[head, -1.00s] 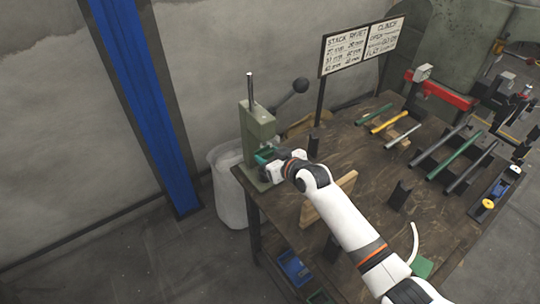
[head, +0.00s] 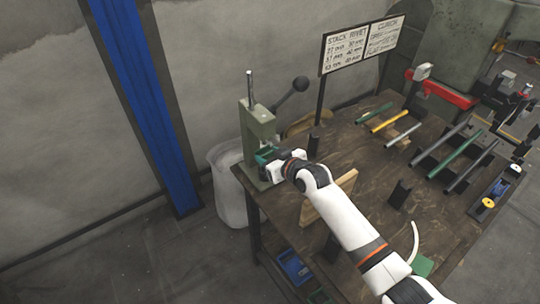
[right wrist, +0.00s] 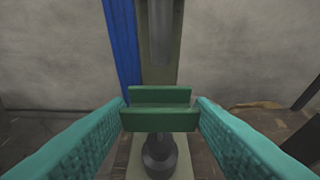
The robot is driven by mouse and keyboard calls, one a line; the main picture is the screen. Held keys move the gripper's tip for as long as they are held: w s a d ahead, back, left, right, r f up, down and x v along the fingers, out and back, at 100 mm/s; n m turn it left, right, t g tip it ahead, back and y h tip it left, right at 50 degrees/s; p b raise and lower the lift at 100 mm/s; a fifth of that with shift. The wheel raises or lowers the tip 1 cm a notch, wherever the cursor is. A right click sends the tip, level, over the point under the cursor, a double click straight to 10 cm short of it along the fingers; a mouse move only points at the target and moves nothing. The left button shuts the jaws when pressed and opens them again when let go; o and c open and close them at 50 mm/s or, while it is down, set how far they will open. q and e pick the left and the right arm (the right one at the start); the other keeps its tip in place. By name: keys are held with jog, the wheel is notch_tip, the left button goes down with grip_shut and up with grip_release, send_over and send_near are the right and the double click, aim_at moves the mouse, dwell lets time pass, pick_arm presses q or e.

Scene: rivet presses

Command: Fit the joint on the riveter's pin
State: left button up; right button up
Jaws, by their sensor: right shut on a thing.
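The riveter (head: 258,130) is a grey-green press with a ball-ended lever, standing at the far left corner of the table. My right gripper (head: 266,157) is at its front, low down by its base. In the right wrist view the teal fingers (right wrist: 160,112) are shut on the joint (right wrist: 160,121), a green channel-shaped piece with two raised walls. Below it shows the riveter's dark round pin (right wrist: 158,158), its top hidden by the joint. I cannot tell whether they touch. The riveter's grey ram (right wrist: 161,30) hangs above and behind. My left gripper is out of view.
A wooden board (head: 329,198) stands upright on the table (head: 365,170) beside my right forearm. Coloured rods lie further right, and a lettered sign (head: 360,47) stands behind. A whitish bin (head: 228,190) is left of the table.

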jog(key=shift+f+b, duration=1.25)
jog(key=shift+f, duration=0.45)
jog(key=o, duration=1)
jog(key=v, duration=1.2)
jog(key=shift+d, duration=0.1)
jog(key=shift+f, duration=0.15)
